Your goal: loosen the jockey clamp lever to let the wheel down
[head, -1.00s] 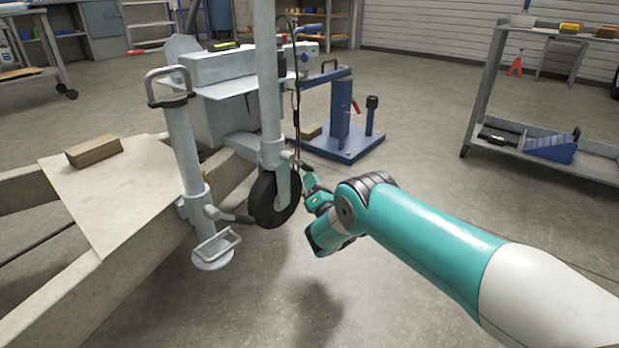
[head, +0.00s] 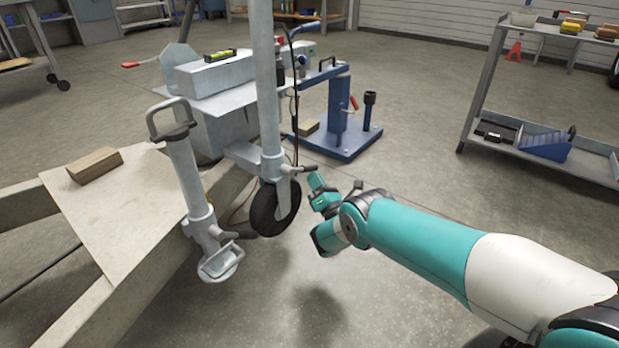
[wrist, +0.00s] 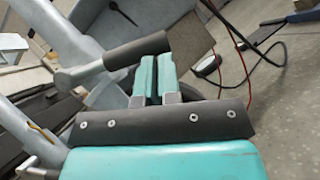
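The jockey wheel (head: 264,212) hangs below its upright grey tube (head: 265,95) beside the trailer frame. The clamp lever (head: 303,168) sticks out to the right of the tube, just above the wheel. In the wrist view, the lever's dark grip (wrist: 137,50) slants up to the right, its end beside the fingertips. My gripper (head: 317,188) is just below and right of the lever end. In the wrist view its two teal fingers (wrist: 157,72) stand nearly together with only a thin dark line between them. Nothing shows between them. Contact with the grip cannot be told.
A grey stand with a looped handle (head: 187,165) stands left of the wheel. A wooden block (head: 95,165) lies on a board on the frame. A blue post on a base (head: 340,115) stands behind. A shelf cart (head: 600,165) is at right. A red cable (wrist: 252,85) lies behind the fingers.

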